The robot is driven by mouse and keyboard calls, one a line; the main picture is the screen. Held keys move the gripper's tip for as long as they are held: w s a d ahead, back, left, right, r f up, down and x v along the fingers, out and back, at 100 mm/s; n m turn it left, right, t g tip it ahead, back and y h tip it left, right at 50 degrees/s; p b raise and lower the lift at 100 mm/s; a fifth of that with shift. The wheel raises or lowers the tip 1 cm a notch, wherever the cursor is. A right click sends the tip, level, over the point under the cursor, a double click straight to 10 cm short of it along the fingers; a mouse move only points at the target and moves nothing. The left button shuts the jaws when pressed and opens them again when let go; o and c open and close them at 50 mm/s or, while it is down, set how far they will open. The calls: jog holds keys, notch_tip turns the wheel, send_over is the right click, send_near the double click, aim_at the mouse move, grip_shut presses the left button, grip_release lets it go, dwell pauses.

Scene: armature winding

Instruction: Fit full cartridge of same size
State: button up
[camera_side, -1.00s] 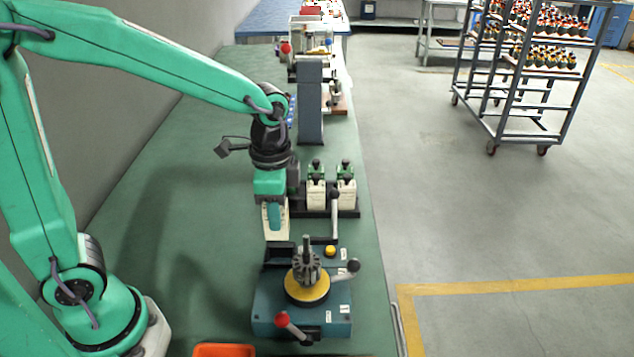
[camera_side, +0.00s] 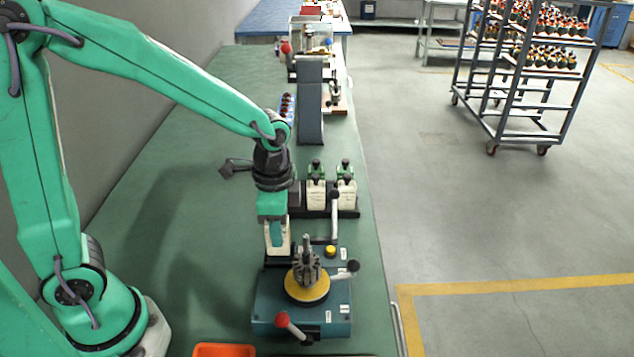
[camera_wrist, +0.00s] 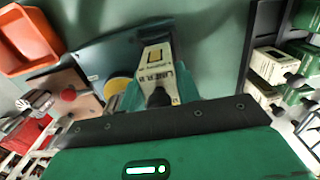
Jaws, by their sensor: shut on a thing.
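My gripper (camera_side: 276,232) is shut on a cream cartridge (camera_side: 287,243), held upright at the back left of the teal winding machine (camera_side: 263,305). The cartridge's lower end is at the dark slot area there. I cannot tell whether it is inside or just above. In the wrist view the held cartridge (camera_wrist: 158,66) shows a printed label and a yellow square, with the machine (camera_wrist: 105,58) behind it. Two more cream cartridges with green tops, the left one (camera_side: 316,192) and the right one (camera_side: 346,192), stand in a black rack (camera_side: 335,213).
A grey armature (camera_side: 306,265) stands on the machine's yellow disc (camera_side: 306,289). A red-knobbed lever (camera_side: 282,319) and black-knobbed levers stick out around it. An orange bin (camera_side: 224,350) lies at the front. A grey post (camera_side: 310,100) stands behind the rack. The bench's left side is clear.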

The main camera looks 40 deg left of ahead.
jog(key=shift+f, duration=2.35)
dwell(0.6)
jog(key=o, duration=1.1)
jog(key=shift+r, duration=0.15)
jog(key=shift+r, duration=2.15)
jog(key=shift+r, duration=0.1)
jog(key=shift+r, duration=3.8)
